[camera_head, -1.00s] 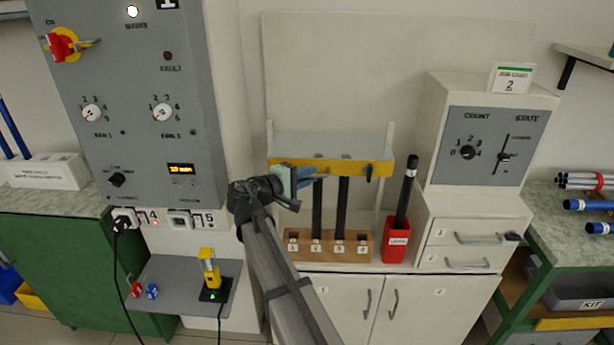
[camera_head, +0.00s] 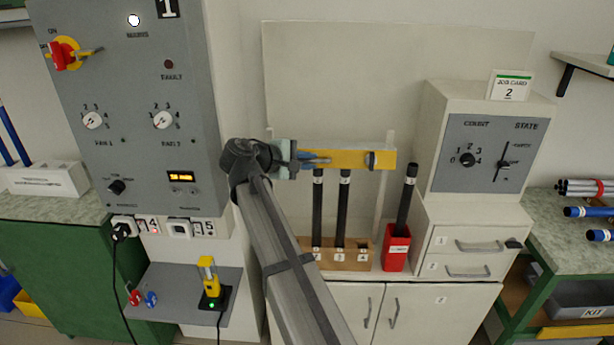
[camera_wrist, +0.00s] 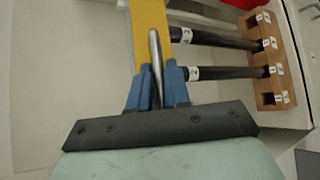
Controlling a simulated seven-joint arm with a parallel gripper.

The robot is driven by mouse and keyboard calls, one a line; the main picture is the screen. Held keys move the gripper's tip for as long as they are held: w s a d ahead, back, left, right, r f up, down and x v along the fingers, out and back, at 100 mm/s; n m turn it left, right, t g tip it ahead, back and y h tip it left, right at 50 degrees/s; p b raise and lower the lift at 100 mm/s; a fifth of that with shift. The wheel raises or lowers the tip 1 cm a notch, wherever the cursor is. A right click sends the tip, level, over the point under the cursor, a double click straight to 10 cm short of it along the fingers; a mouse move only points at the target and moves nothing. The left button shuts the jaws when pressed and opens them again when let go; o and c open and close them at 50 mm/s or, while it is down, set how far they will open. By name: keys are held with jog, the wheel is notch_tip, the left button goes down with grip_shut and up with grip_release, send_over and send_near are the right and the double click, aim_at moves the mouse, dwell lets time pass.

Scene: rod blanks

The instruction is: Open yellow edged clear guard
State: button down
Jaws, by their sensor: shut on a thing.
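The clear guard shows mainly by its yellow edge (camera_head: 350,159), a level bar above the rod rack; the clear panel itself is hard to make out. In the wrist view the yellow edge (camera_wrist: 150,32) runs up from my fingers. My gripper (camera_head: 316,160) is at the left part of this edge. In the wrist view its blue fingers (camera_wrist: 157,88) are shut on a metal bar handle (camera_wrist: 154,48) lying along the edge. Two black rods (camera_head: 317,212) stand upright in a wooden block (camera_head: 352,259), their white-banded tops just below the edge.
A red bin (camera_head: 395,252) with a leaning black rod stands right of the block. A grey control panel (camera_head: 130,135) is at the left. A white cabinet (camera_head: 480,150) with a dial and job card 2 (camera_head: 509,86) is at the right. The backboard above the guard is bare.

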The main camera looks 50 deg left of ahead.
jog(key=shift+n+g+h, duration=0.4)
jog(key=shift+n+g, duration=0.1)
jog(key=shift+g, duration=0.2)
jog(key=a+r, duration=0.1)
jog(key=r, duration=0.1)
jog(key=w+r, duration=0.1)
jog(key=r, duration=0.2)
jog(key=w+a+r, duration=0.1)
jog(key=r, duration=0.1)
jog(key=shift+w+a+r, duration=0.2)
jog(key=shift+a+r, duration=0.1)
jog(key=shift+r, duration=0.1)
jog(key=w+a+r, duration=0.7)
jog(key=shift+r+n+g, duration=0.15)
jog(key=shift+n+g, duration=0.15)
jog(key=shift+g, duration=0.1)
jog(key=shift+w, duration=0.15)
jog(key=c, duration=1.2)
grip_release()
